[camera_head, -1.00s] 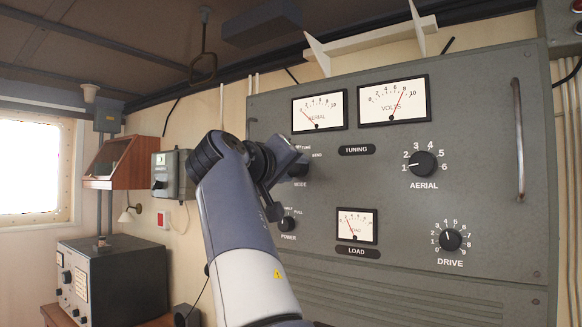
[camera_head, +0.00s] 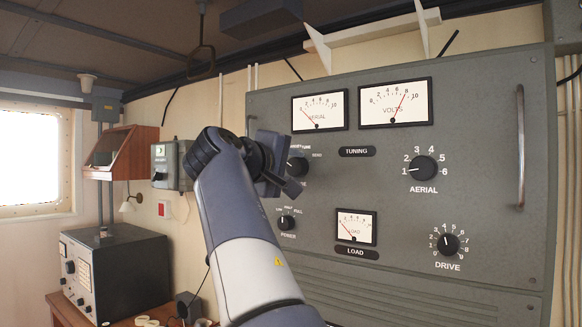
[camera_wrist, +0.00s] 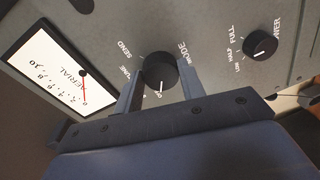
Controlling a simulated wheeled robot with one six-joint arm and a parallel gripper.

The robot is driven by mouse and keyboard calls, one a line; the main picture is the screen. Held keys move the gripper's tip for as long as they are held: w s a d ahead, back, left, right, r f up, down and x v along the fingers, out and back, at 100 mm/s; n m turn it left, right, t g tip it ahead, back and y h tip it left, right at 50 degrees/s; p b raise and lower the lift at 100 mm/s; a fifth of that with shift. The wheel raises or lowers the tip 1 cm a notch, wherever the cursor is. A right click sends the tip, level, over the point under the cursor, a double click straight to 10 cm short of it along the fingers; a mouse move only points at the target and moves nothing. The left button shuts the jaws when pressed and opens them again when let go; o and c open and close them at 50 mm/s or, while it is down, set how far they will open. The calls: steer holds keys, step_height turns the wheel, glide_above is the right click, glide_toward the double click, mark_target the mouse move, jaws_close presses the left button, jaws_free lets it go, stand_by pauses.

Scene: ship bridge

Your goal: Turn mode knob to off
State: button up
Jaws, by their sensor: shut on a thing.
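The mode knob (camera_head: 297,167) is a round black knob at the left of the grey panel, under the aerial meter. In the wrist view the mode knob (camera_wrist: 161,68) sits between my two fingers, with one finger against each side. My gripper (camera_wrist: 158,88) is shut on it. The knob's white pointer faces the gripper's palm, away from the MODE lettering and just past the TUNE label. SEND and TUNE are readable; I cannot see an OFF label. In the head view my gripper (camera_head: 284,170) partly covers the knob and its lettering.
The power knob (camera_head: 287,220) is close below the mode knob. The aerial meter (camera_head: 320,110) is above and the load meter (camera_head: 357,227) is lower right. The aerial knob (camera_head: 423,168), drive knob (camera_head: 446,243) and a vertical handle (camera_head: 520,145) stand farther right.

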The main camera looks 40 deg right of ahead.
steer(key=shift+n, duration=0.3)
steer(key=o, duration=1)
steer(key=shift+a, duration=0.15)
steer(key=b+v, duration=0.2)
steer(key=v, duration=0.8)
steer(key=shift+s+a, duration=0.2)
steer(key=shift+a, duration=0.1)
steer(key=shift+d, duration=0.1)
steer(key=p+x, duration=0.2)
steer(key=x, duration=0.8)
steer(key=shift+w+d, duration=0.2)
steer(key=shift+d, duration=0.15)
